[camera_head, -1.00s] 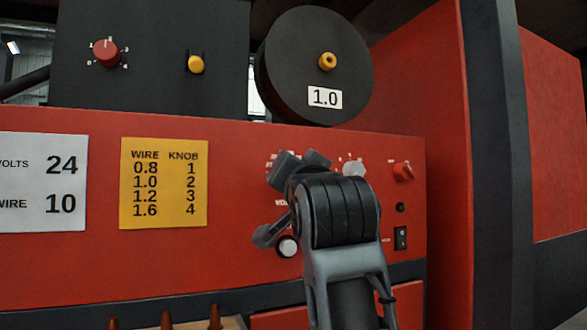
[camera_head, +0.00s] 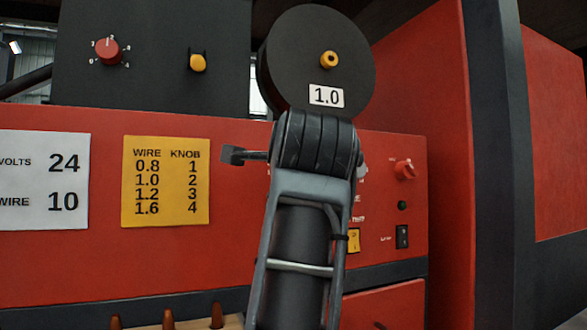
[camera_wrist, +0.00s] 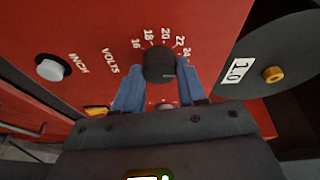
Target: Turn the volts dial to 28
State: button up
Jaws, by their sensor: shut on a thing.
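The volts dial (camera_wrist: 159,66) is a dark round knob on the red panel in the wrist view. White numbers from 16 to 24 show around it, with the word VOLTS at its left. Its pointer cannot be made out, so its setting cannot be read. My gripper (camera_wrist: 160,76) is shut on the dial, with one blue-grey finger on either side of it. In the head view my arm hides the dial and the fingers.
A white INCH button (camera_wrist: 50,68) is left of the dial in the wrist view. A black spool (camera_head: 300,65) marked 1.0 stands above the panel. A white card (camera_head: 40,205) reads VOLTS 24.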

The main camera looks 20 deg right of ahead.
jog(key=shift+d+m+g+y, duration=0.1)
jog(key=shift+m+g+y, duration=0.35)
jog(key=shift+m, duration=1.2)
jog(key=shift+d+m+g+y, duration=0.1)
jog(key=shift+m+g+y, duration=0.35)
jog(key=shift+m, duration=1.2)
jog(key=o, duration=1.1)
jog(key=shift+c, duration=0.2)
jog(key=shift+r, duration=0.1)
jog(key=b+v, duration=0.1)
jog(key=v, duration=0.6)
jog(key=shift+s, duration=0.35)
jog(key=shift+r, duration=0.1)
